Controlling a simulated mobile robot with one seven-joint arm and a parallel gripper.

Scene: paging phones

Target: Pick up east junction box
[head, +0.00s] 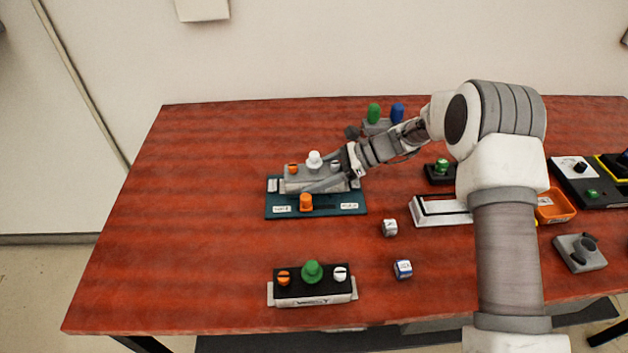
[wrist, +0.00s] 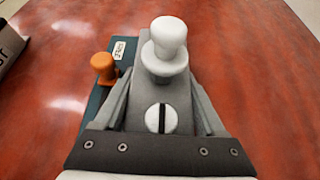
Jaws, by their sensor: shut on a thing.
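A grey junction box (head: 297,184) with a white knob on top sits on a teal board (head: 332,210) in the left half of the table. An orange and a white slotted screw flank the knob. My gripper (head: 328,181) reaches in from the right and is shut on this box, one finger along each long side. The wrist view shows the box (wrist: 160,92) between the fingers, white knob ahead and white screw close. I cannot read a name on the box. A black-topped box (head: 312,287) with a green knob stands at the front; its label is too blurred to read.
An orange knob (head: 306,203) stands on the board close in front of the box. A grey block (head: 378,127) with green and blue knobs is behind. Two small dice-like cubes (head: 389,228) (head: 403,269) lie to the right. The table's left side is clear.

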